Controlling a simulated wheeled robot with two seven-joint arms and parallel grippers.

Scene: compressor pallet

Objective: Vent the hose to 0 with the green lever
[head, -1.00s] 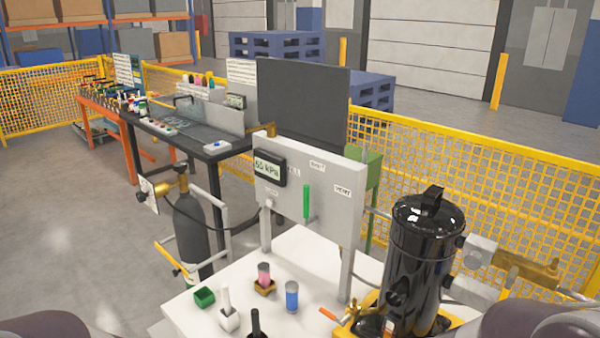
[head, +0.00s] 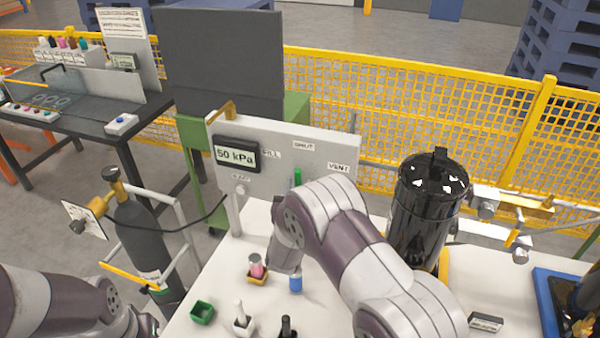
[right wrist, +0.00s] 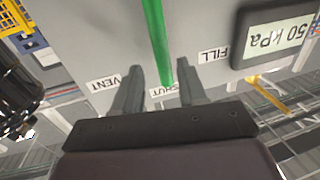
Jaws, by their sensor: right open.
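The green lever (head: 297,177) stands about upright on the grey panel (head: 320,145), below the SHUT label (head: 303,146). The FILL label (head: 271,154) is to its left and the VENT label (head: 338,167) to its right. The gauge (head: 236,155) reads 50 kPa. In the right wrist view, which is upside down, the lever (right wrist: 155,40) points at SHUT. My right gripper (right wrist: 160,80) is open, with the lever's tip showing between its fingertips; contact cannot be told. My right arm hides the lever's lower part in the head view. My left gripper is out of view.
A black tank (head: 425,215) stands right of the panel. On the white table (head: 215,275) are a pink item (head: 256,265), a blue item (head: 296,282) and a green box (head: 202,313). A gas cylinder (head: 140,235) stands at the left. A yellow fence (head: 400,100) runs behind.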

